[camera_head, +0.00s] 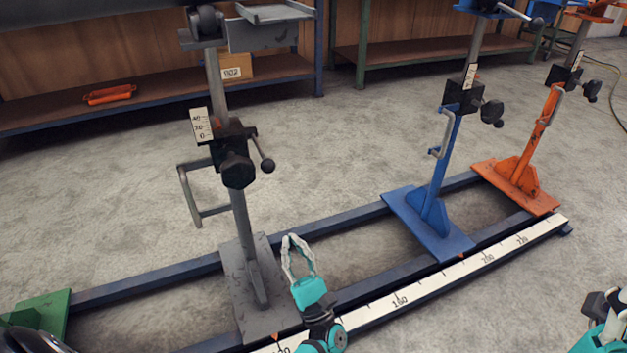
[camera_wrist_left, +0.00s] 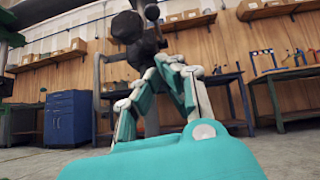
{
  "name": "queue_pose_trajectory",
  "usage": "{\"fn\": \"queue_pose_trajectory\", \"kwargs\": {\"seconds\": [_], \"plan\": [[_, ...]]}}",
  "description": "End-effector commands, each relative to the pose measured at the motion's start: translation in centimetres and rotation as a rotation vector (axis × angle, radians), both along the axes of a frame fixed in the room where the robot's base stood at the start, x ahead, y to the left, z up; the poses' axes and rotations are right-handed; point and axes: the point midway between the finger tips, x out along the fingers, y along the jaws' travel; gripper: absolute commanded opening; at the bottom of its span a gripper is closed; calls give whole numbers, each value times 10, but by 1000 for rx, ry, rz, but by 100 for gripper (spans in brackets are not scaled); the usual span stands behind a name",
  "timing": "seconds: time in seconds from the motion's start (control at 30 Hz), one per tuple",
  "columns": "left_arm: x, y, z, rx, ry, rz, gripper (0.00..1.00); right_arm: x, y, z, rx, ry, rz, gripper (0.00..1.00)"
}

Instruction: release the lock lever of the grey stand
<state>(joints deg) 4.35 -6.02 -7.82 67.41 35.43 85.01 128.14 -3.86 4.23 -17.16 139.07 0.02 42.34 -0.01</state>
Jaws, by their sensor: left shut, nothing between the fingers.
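The grey stand (camera_head: 214,90) stands upright on a grey foot plate on the rail, left of the middle in the head view. Its dark clamp block carries a large black knob (camera_head: 237,169) and a short lock lever (camera_head: 267,165) with a ball end, pointing right and down. My left gripper (camera_head: 291,239) is shut and empty, below and right of the lever, apart from it. In the left wrist view my left fingers (camera_wrist_left: 178,64) are in front of the stand. The knob (camera_wrist_left: 128,27) and a ball end (camera_wrist_left: 152,12) show above them.
A handle (camera_head: 184,195) juts left from the grey stand. The blue stand (camera_head: 428,205) and orange stand (camera_head: 520,168) stand right on the rail, a green plate (camera_head: 45,310) at left. A white scale (camera_head: 430,292) runs along the front. Workbenches (camera_head: 150,100) stand behind.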

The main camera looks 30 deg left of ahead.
Motion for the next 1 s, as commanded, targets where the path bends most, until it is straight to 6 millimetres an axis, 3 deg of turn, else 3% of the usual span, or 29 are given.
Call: {"fn": "queue_pose_trajectory", "kwargs": {"seconds": [0.47, 1.0], "plan": [[0, 8, 4, -2, -7, 9, 0, 0, 0, -1, 0, 6, 1, 40], [38, 64, 77, -4, -9, 8, 0, 1, 0, -2, 0, 10, 1, 40]]}}
